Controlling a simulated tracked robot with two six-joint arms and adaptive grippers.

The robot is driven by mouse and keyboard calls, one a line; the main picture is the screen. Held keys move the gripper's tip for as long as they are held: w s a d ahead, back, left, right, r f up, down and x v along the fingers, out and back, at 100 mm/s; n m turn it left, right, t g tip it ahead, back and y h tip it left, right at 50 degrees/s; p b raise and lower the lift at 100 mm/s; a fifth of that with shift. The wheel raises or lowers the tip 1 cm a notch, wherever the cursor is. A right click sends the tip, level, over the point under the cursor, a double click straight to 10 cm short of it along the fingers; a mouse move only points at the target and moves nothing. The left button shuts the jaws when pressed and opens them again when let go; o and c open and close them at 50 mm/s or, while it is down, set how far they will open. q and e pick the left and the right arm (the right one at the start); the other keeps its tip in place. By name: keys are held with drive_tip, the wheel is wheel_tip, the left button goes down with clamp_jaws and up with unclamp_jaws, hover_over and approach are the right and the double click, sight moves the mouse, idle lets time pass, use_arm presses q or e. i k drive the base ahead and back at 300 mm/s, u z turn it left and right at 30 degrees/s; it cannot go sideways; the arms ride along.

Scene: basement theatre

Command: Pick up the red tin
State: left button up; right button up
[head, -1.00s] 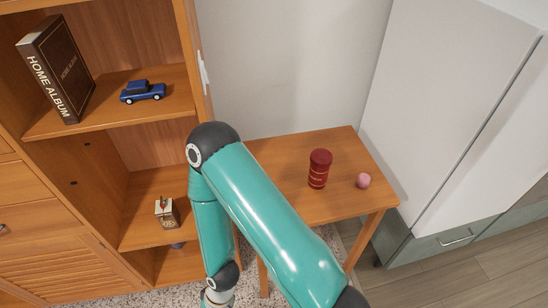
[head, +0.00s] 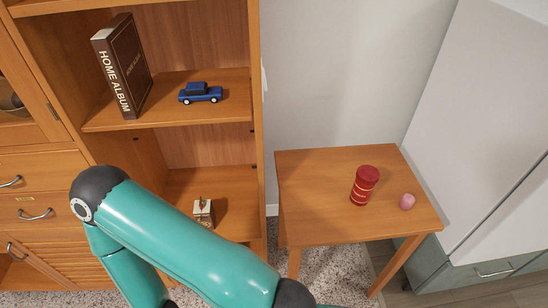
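The red tin (head: 364,186) stands upright on a small wooden table (head: 310,215), right of centre in the head view. It is a dark red cylinder with a lid and pale bands. A teal arm of mine crosses the lower left of the view, well left of the tin and apart from it. Neither gripper shows in the frame.
A small pink round object (head: 407,201) sits on the table just right of the tin. A wooden shelf unit (head: 256,120) at left holds a home album (head: 122,66), a blue toy car (head: 200,93) and a small box-like item (head: 203,212). A white cabinet (head: 470,130) stands at right.

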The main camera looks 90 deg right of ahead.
sight(361, 194)
drive_tip(key=z, duration=0.35)
drive_tip(key=k, duration=2.25)
drive_tip(key=z, duration=1.1)
drive_tip(key=i, duration=0.65)
drive_tip(key=z, duration=0.05)
